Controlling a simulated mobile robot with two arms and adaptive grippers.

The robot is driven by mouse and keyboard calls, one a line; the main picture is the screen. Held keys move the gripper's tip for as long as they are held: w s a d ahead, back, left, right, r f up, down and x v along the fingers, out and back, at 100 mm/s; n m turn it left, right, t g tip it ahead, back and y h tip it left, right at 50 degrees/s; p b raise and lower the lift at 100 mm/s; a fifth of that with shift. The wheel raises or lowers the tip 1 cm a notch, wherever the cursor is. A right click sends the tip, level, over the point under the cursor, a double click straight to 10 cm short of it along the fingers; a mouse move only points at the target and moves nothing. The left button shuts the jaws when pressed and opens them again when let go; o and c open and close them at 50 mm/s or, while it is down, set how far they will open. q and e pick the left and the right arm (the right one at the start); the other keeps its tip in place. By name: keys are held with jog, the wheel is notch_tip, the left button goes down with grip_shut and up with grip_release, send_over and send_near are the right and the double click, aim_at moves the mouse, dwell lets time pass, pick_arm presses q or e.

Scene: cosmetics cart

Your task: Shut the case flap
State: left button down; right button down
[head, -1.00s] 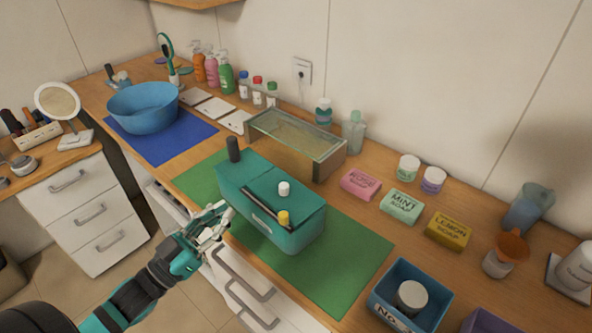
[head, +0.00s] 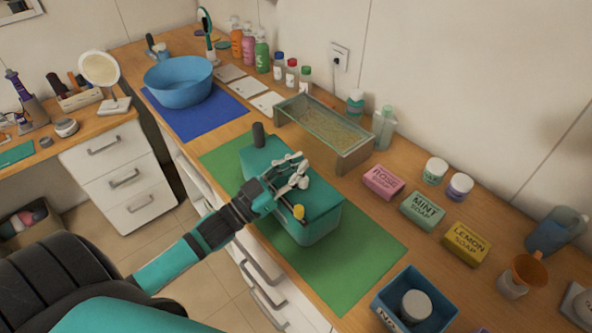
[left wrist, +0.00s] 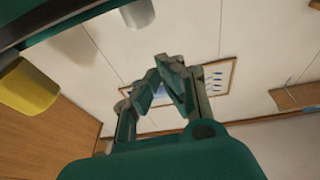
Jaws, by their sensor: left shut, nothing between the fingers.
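The teal case (head: 320,228) stands on a green mat on the counter. Its teal top panel, which looks like the flap (head: 322,196), lies over the back part of the top. A dark strip runs along the near side, and a yellow cap (head: 299,212) stands at its right end. My left gripper (head: 302,171) is over the case top, shut and empty; whether it touches the flap I cannot tell. My arm hides part of the near side. In the left wrist view the shut fingers (left wrist: 168,84) show, with the yellow cap (left wrist: 28,88) and a white cap (left wrist: 138,14).
Soap boxes (head: 423,210) and a blue bin (head: 440,278) stand to the right. The green mat (head: 350,270) is bare in front and right.

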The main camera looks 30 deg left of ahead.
aim_at(294, 192)
pick_arm(q)
jog(key=f, duration=0.2)
jog(key=shift+s+a+f, duration=0.1)
jog(key=shift+s+f, duration=0.2)
jog(key=shift+s, duration=0.05)
jog(key=shift+f, duration=0.15)
jog(key=shift+w, duration=0.1)
jog(key=shift+s+f, duration=0.2)
jog(key=shift+f, duration=0.5)
jog(key=shift+s+f, duration=0.1)
jog(key=shift+f, duration=0.1)
